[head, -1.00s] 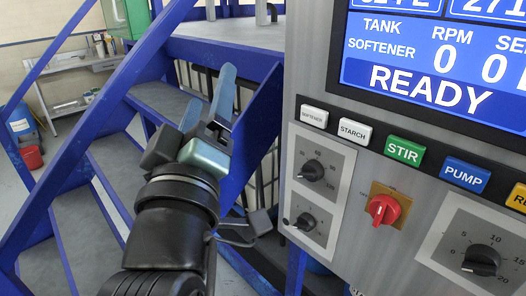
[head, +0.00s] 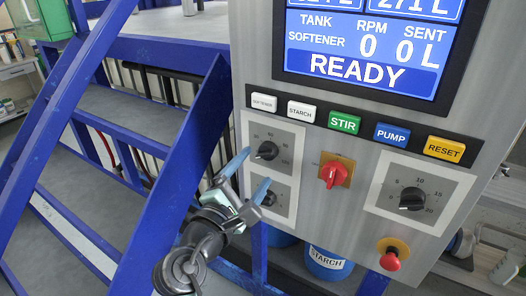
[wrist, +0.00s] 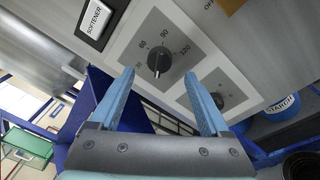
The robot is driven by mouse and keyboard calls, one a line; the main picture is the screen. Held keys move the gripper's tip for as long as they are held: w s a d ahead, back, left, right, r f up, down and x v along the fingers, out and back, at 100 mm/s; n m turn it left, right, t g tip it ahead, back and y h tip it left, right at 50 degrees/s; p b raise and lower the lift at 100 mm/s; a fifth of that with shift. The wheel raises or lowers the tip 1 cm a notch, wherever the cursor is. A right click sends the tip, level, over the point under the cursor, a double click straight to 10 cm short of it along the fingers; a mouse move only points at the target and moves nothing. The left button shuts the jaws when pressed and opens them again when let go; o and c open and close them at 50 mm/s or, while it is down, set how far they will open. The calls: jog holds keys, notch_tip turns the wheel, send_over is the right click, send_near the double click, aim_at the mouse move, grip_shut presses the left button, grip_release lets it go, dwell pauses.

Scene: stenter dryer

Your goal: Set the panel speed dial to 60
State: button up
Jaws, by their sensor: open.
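In the wrist view this dial (wrist: 160,60) shows marks that look like 60, 90 and 120. Its knob seems to point to the lower left in the head view, but the exact setting is too small to tell. A second black knob (head: 267,197) sits below it. My gripper (head: 253,171) is open and empty just in front of these two dials. In the wrist view its blue fingers (wrist: 159,74) straddle the upper dial's line of sight, with no visible contact.
A red switch (head: 333,175), a 0-to-20 dial (head: 412,199) and a red mushroom button (head: 392,258) lie to the right. Push buttons including STIR (head: 344,122) run above, under a READY screen (head: 370,40). Blue stairs and railing (head: 180,140) stand left of the panel.

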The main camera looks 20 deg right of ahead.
aim_at(264, 157)
jog(key=p+x, duration=0.1)
jog(key=x, duration=0.4)
grip_shut()
dwell(0.4)
